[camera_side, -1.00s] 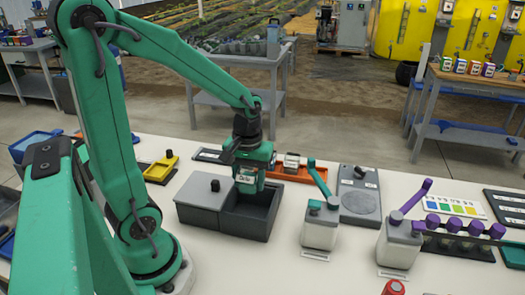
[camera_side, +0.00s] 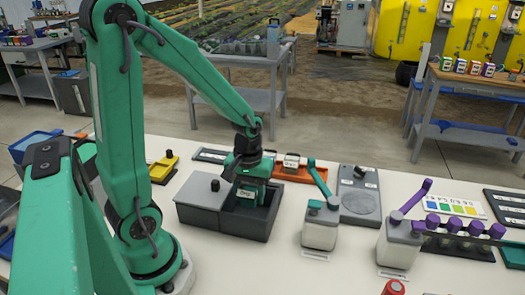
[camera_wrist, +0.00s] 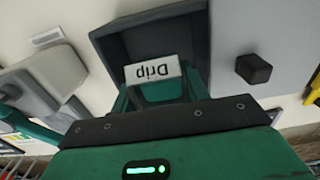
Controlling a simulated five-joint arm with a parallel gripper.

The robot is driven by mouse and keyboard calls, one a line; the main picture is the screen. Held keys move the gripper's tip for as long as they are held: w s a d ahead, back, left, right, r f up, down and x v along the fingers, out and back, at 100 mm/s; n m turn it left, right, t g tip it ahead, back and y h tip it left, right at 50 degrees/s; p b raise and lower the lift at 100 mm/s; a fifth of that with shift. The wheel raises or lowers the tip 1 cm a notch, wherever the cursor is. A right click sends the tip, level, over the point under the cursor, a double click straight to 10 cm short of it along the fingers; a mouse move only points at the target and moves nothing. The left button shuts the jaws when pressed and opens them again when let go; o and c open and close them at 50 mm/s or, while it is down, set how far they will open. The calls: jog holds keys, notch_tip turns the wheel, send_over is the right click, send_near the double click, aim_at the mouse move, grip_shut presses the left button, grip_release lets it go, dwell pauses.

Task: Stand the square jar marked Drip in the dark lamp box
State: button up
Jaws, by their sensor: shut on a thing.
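The square jar marked Drip (camera_side: 246,194) is held in my gripper (camera_side: 250,192), its white label facing the side camera. In the wrist view the label of the Drip jar (camera_wrist: 153,70) shows between the green fingers of my gripper (camera_wrist: 155,90). The dark lamp box (camera_side: 246,226) has an open right compartment and a grey lid with a black knob on its left. The jar is lowered into the open compartment, its lower part hidden by the front wall. I cannot tell whether it touches the floor of the box.
A white dispenser with a teal lever (camera_side: 321,226) stands right of the box. Behind it are an orange tray (camera_side: 310,176) and a grey plate with a round pad (camera_side: 360,201). A purple-levered dispenser (camera_side: 398,243) is further right. A yellow tray (camera_side: 162,169) lies to the left.

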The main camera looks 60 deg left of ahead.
jog(key=shift+f, duration=2.9)
jog(key=o, duration=1.1)
jog(key=shift+r, duration=4.45)
jog(key=shift+r, duration=0.1)
